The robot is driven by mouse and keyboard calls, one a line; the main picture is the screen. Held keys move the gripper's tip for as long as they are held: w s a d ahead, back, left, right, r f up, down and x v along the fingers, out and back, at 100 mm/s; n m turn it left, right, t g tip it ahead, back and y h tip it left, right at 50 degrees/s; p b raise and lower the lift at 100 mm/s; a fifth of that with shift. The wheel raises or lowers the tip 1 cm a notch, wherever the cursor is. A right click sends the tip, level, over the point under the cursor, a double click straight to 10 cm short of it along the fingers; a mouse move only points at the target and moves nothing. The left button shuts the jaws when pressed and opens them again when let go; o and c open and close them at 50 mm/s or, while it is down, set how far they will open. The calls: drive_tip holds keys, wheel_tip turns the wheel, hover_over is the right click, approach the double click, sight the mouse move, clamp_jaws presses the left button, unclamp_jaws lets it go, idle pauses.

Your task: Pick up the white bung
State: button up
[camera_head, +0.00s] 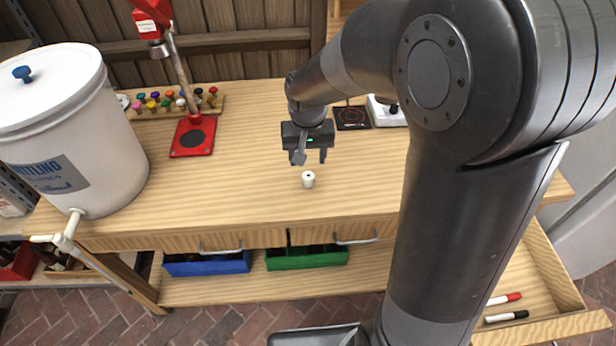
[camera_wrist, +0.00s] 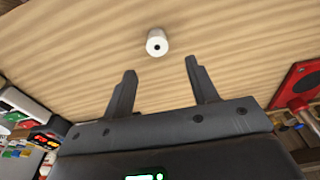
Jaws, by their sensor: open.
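The white bung (camera_head: 308,179) is a small white cylinder with a dark hole in its top. It stands alone on the wooden bench top. In the wrist view the bung (camera_wrist: 157,42) lies beyond the fingertips, roughly in line with the gap between them. My gripper (camera_head: 311,161) is open and empty, just above and behind the bung in the head view. In the wrist view my gripper (camera_wrist: 160,80) shows both fingers spread apart, touching nothing.
A white bucket (camera_head: 110,150) stands at the bench's left end. A red capping stand (camera_head: 193,135) and a rack of coloured caps (camera_head: 150,112) are behind left. A dark square plate (camera_head: 351,117) and a white device (camera_head: 385,112) are behind right. The bench around the bung is clear.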

sight(308, 176)
wheel_tip(308, 176, down, 2)
drive_tip(key=shift+w+f, duration=0.15)
drive_tip(key=shift+d+f, duration=0.1)
drive_tip(key=shift+f, duration=2.7)
drive_tip(key=c, duration=1)
